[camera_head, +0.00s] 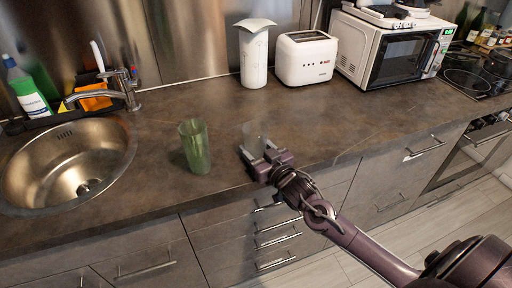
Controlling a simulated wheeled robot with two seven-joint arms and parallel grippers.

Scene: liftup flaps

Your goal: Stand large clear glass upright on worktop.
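The large clear glass (252,133) is faint and see-through, and looks about upright at the worktop (330,120), right of a green glass. My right gripper (256,149) reaches it from the front right. Its two fingers are apart, with the clear glass between or just behind them. I cannot tell whether they press on it. The lower part of the glass is hidden by the gripper, so I cannot tell whether its base touches the worktop. My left gripper is not in view.
The green glass (195,147) stands upright close to the left. The sink (66,163) and tap (122,90) are at the left. A white canister (254,58), toaster (306,59) and microwave (388,48) line the back. The worktop right of the gripper is clear.

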